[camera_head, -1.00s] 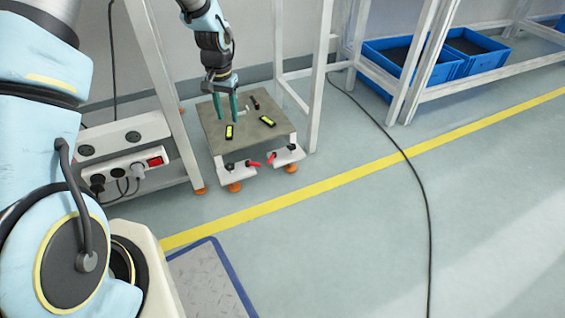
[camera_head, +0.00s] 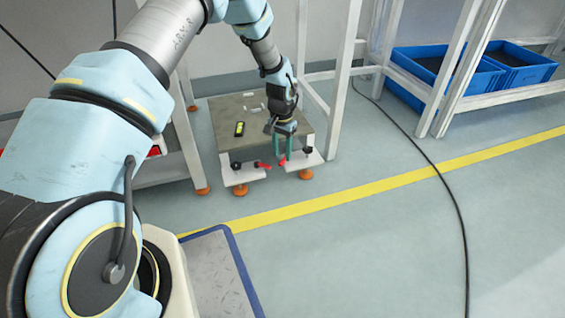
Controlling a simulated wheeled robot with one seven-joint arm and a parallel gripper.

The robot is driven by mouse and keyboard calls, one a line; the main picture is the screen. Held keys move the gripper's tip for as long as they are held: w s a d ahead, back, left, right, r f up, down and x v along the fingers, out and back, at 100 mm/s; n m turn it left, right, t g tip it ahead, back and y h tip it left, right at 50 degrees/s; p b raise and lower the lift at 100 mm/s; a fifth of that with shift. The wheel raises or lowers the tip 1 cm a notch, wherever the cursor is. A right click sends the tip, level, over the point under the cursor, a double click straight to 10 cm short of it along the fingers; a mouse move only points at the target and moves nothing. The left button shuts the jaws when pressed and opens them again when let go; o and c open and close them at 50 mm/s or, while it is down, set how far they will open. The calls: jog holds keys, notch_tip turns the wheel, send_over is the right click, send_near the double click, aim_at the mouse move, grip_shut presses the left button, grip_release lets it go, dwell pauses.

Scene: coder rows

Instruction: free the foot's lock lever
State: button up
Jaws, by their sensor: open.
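A low stand with a grey-brown top (camera_head: 228,112) has white foot brackets on its front side, each with a black knob and an orange foot. A red lock lever (camera_head: 263,166) is on the left bracket (camera_head: 243,176), over the left orange foot (camera_head: 240,189). A second red lever (camera_head: 282,162) is at the inner end of the right bracket (camera_head: 303,161), over the right orange foot (camera_head: 305,174). My gripper (camera_head: 282,156) is open, its green fingers pointing down at the stand's front edge. The fingertips are close to the right lever; I cannot tell whether they touch it.
A black and yellow item (camera_head: 239,129) lies on the stand's top. White rack posts (camera_head: 346,80) stand close to its right. Blue bins (camera_head: 450,70) are at the back right. A black cable (camera_head: 445,185) crosses the floor. The floor in front is clear.

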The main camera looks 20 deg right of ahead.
aim_at(284, 161)
jog(key=shift+f+b, duration=0.45)
jog(key=shift+f, duration=0.9)
jog(key=shift+c, duration=0.2)
grip_shut()
